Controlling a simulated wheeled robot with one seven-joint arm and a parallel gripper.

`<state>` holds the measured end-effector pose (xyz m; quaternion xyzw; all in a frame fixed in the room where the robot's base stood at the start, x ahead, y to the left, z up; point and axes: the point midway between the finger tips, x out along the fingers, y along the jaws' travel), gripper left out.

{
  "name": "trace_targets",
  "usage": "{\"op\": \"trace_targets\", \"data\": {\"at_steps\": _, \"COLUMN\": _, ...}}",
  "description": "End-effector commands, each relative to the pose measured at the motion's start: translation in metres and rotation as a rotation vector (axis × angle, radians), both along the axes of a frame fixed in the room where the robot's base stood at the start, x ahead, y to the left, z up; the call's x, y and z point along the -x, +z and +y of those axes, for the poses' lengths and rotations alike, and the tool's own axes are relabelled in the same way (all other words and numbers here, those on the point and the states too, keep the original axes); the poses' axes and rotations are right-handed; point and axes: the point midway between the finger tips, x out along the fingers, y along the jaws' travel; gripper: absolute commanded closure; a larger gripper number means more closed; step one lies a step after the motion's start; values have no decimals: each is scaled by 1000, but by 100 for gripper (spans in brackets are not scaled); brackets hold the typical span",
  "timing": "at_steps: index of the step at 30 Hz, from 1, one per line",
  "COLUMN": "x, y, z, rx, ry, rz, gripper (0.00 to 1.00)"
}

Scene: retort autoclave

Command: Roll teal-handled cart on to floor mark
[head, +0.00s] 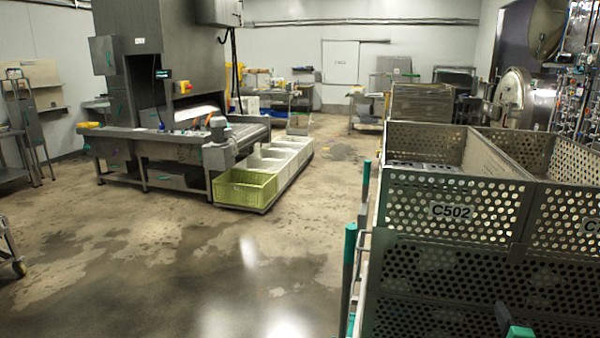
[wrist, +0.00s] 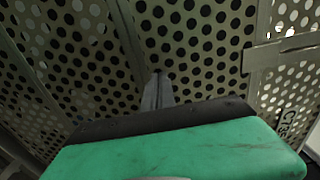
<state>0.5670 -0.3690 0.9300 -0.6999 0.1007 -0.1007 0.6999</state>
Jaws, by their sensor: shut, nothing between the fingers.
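The cart with teal upright handles (head: 349,262) stands at the right in the head view, loaded with perforated metal baskets; the front one (head: 450,190) is labelled C502. Its perforated wall also fills much of the wrist view (wrist: 190,50). The cart's wheels are hidden. I cannot make out a floor mark.
A conveyor machine (head: 165,140) stands at the left back, with a yellow-green crate (head: 245,190) and pale bins on a low base beside it. A cart corner with a caster (head: 18,268) shows at the left edge. The wet floor (head: 200,270) in the middle is clear.

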Motion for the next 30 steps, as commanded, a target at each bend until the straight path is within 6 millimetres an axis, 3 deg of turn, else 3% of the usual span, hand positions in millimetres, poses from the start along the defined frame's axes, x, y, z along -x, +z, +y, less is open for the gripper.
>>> {"op": "trace_targets", "data": {"at_steps": 30, "x": -33, "y": 5, "z": -10, "rx": 8, "ry": 2, "rz": -7, "gripper": 100}}
